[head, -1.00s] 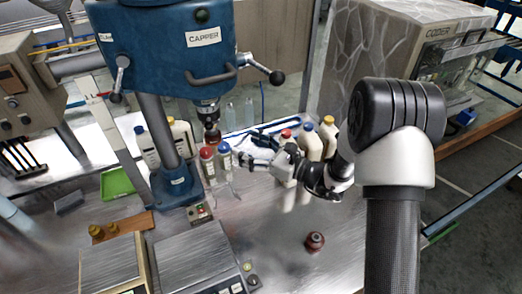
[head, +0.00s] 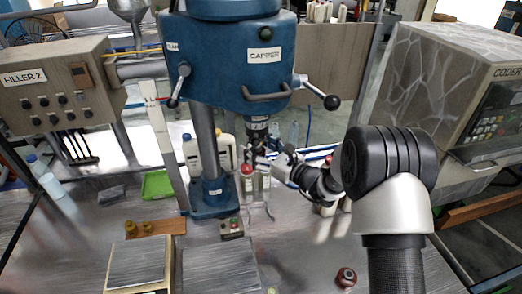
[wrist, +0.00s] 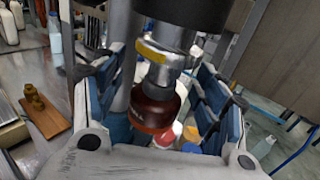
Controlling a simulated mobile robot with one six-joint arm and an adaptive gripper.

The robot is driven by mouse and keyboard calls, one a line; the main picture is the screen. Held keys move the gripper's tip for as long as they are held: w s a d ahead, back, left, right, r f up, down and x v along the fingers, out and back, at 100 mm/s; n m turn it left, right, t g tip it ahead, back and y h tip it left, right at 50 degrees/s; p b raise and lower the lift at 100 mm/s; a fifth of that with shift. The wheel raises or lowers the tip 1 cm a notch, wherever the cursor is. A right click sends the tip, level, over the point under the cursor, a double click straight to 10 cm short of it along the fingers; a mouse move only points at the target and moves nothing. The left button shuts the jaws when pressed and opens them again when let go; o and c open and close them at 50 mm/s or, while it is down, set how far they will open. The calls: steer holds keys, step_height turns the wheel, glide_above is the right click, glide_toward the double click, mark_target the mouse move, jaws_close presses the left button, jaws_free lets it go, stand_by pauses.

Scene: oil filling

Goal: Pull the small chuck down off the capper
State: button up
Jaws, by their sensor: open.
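The blue capper (head: 235,62) stands at the back centre in the head view, its spindle (head: 257,132) pointing down. In the wrist view the small chuck (wrist: 153,110) is dark red-brown and hangs on the lower end of the metal spindle (wrist: 160,62). My gripper (wrist: 160,85) is open, with one blue-padded finger on each side of the chuck. I see a gap on the right; contact on the left is unclear. In the head view my gripper (head: 262,158) is just under the spindle and largely hides the chuck.
A red-capped bottle (head: 246,185) stands below the gripper, close to the capper column (head: 205,140). Another red-brown round part (head: 346,277) lies on the bench at the front. A wooden block with brass pieces (head: 150,227) is at left.

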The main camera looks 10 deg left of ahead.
steer(key=c, duration=1.2)
steer(key=o, duration=1.3)
steer(key=shift+c, duration=0.2)
steer(key=shift+f, duration=0.1)
steer(key=shift+f+b, duration=1.05)
steer(key=shift+f, duration=0.05)
steer(key=shift+c, duration=0.2)
steer(key=c, duration=1.5)
steer(key=shift+f, duration=0.25)
